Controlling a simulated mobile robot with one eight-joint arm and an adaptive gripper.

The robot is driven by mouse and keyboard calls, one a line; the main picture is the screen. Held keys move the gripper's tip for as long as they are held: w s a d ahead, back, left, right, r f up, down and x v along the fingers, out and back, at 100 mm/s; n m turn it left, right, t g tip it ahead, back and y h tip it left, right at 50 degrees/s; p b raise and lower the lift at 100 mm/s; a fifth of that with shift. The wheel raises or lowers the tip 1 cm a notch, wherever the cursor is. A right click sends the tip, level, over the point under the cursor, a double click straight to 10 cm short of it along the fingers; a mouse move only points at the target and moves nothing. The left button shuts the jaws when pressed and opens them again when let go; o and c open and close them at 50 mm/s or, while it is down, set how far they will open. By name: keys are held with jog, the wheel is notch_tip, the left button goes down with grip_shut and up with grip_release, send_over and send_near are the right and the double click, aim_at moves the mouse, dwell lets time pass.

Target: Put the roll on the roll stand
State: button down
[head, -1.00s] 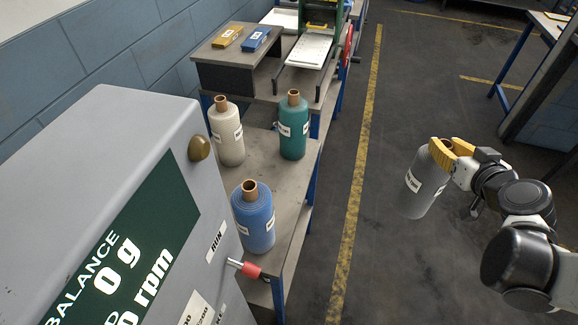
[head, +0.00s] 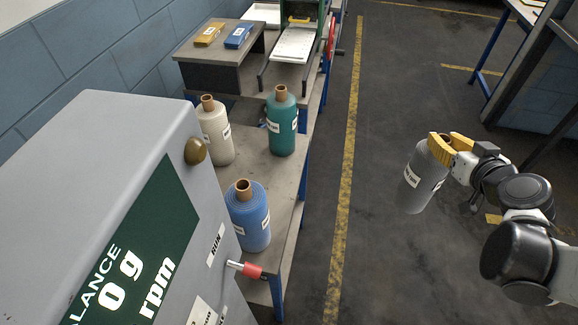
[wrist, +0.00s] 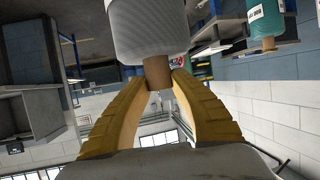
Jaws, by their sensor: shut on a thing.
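My gripper (head: 440,144) has yellow fingers shut on the bare brown core of a grey roll (head: 418,182). The roll hangs nearly upright, slightly tilted, over the open floor at the right of the head view. In the wrist view the fingers (wrist: 158,84) close around the core (wrist: 158,72), and the pale roll body (wrist: 150,28) shows at the top. The roll carries a white label; its print is too small to read. I cannot pick out the roll stand for certain in either view.
A white roll (head: 216,135), a teal roll (head: 282,125) and a blue roll (head: 249,218) stand on a grey bench (head: 268,170). A grey machine (head: 110,150) with a red-tipped lever (head: 246,269) fills the left. Dark floor (head: 390,90) lies clear between bench and arm.

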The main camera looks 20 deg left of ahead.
jog(key=shift+w+a+r+n+y+p, duration=0.1)
jog(key=shift+a+r+n+y+p, duration=0.05)
jog(key=shift+a, duration=0.3)
jog(key=shift+w+a+r+n+y+p, duration=0.1)
jog(key=shift+a+r+n+y+p, duration=0.05)
jog(key=shift+a, duration=0.25)
jog(key=s+a+r+n+g+y+p, duration=0.1)
jog(key=a+r+n+g+y+p, duration=0.15)
jog(key=a, duration=0.75)
jog(key=s+a+r+n+g+y+p, duration=0.1)
jog(key=a+n+y+p, duration=0.15)
jog(key=a, duration=0.65)
jog(key=a+r+n+g+y+p, duration=0.2)
jog(key=a+p, duration=0.1)
jog(key=a, duration=0.7)
jog(key=s+a+f+b, duration=0.3)
jog(key=a+f+b, duration=0.2)
jog(key=a+f, duration=0.6)
jog(key=shift+a, duration=0.15)
